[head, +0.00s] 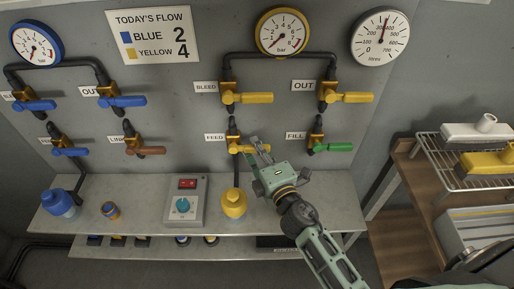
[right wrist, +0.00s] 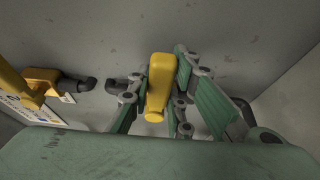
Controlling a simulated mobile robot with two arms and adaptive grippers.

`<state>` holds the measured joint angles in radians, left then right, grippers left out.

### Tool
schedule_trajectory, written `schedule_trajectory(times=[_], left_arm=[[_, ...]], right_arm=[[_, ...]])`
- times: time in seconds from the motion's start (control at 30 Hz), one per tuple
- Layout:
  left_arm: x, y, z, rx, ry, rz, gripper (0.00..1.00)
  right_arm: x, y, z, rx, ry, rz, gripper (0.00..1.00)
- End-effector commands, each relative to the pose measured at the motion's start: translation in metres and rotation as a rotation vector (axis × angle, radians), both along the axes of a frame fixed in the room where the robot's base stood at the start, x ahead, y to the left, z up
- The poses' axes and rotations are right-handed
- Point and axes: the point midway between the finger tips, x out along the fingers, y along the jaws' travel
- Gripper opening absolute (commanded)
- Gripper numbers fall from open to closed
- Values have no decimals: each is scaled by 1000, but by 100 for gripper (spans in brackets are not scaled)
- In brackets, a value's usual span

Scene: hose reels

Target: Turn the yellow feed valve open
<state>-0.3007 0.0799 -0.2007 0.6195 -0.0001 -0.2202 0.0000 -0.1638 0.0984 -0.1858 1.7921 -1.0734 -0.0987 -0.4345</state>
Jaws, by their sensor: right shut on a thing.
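The yellow feed valve (head: 236,148) is on the grey wall beside the FEED label, in the lower row of the yellow side. Its handle points to the right, across the pipe, like the other handles. My right gripper (head: 262,153) is at the handle's outer end. In the right wrist view the yellow handle (right wrist: 160,85) stands between the two green fingers, and the gripper is shut on it. The fingers partly hide the handle's end in the head view. My left gripper is not in view.
Yellow BLEED (head: 251,98) and OUT (head: 352,97) valves sit above, and the green FILL valve (head: 335,147) is close on the right. A shelf (head: 130,222) below carries a yellow bottle (head: 234,203) and a switch box (head: 185,202). A rack (head: 440,165) stands at right.

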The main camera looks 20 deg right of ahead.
Motion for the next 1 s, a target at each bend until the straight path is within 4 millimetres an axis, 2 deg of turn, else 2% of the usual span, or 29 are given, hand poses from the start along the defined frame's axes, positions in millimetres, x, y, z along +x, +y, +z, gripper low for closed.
schedule_trajectory(times=[0.13, 0.63, 0.77, 1.0], left_arm=[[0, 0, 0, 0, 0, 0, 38], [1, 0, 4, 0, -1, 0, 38], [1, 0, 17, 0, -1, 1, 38], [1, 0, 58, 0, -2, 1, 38]], right_arm=[[0, 0, 0, 1, 1, 0, 0], [0, 0, 2, -9, 4, 0, 0], [0, 0, 8, -45, 13, 1, 0], [0, 1, 23, -186, 54, 2, 0]])
